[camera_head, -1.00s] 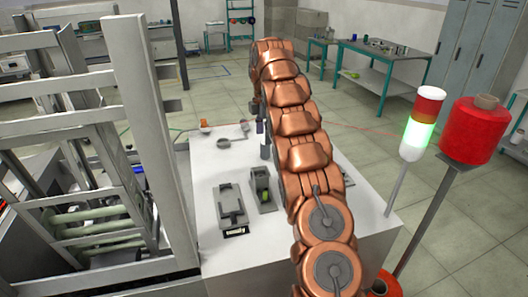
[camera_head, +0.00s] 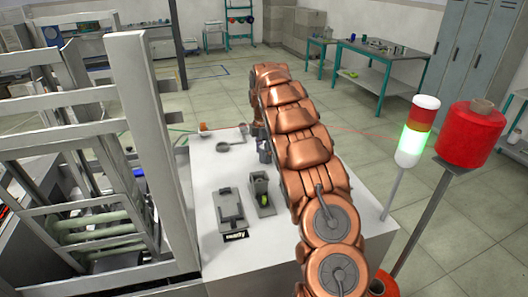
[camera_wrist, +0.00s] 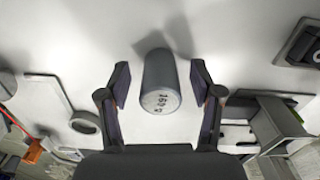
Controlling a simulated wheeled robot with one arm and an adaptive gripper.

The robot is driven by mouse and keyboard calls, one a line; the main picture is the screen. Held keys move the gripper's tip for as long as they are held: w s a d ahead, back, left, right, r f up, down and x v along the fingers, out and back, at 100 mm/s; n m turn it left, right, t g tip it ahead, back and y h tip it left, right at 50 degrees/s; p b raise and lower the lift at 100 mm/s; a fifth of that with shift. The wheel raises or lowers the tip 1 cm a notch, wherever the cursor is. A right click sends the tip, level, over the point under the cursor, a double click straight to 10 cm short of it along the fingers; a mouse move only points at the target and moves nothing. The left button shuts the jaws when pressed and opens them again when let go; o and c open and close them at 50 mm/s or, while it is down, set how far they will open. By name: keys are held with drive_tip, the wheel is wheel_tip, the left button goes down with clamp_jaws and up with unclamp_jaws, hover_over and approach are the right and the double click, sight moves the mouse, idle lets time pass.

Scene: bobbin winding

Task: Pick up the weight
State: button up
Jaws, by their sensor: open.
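The weight is a dark grey cylinder (camera_wrist: 160,75) with a pale end face marked with what looks like "160 g". It stands on the white worktop in the wrist view. My gripper (camera_wrist: 161,68) is open, with one dark finger on either side of the weight and a visible gap on both sides. The fingers do not appear to touch it. In the head view my copper arm covers much of that area, and I cannot clearly separate gripper from weight there.
The white worktop (camera_head: 215,265) holds a grey flat fixture (camera_head: 230,208) and a grey box-like holder (camera_head: 262,192) with something green inside. A ring-shaped part (camera_head: 222,147) lies farther back. A metal frame stands left; a signal lamp (camera_head: 416,130) and red spool (camera_head: 470,133) stand right.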

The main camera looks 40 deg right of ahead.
drive_tip(key=shift+f, duration=0.2)
clamp_jaws()
idle(0.6)
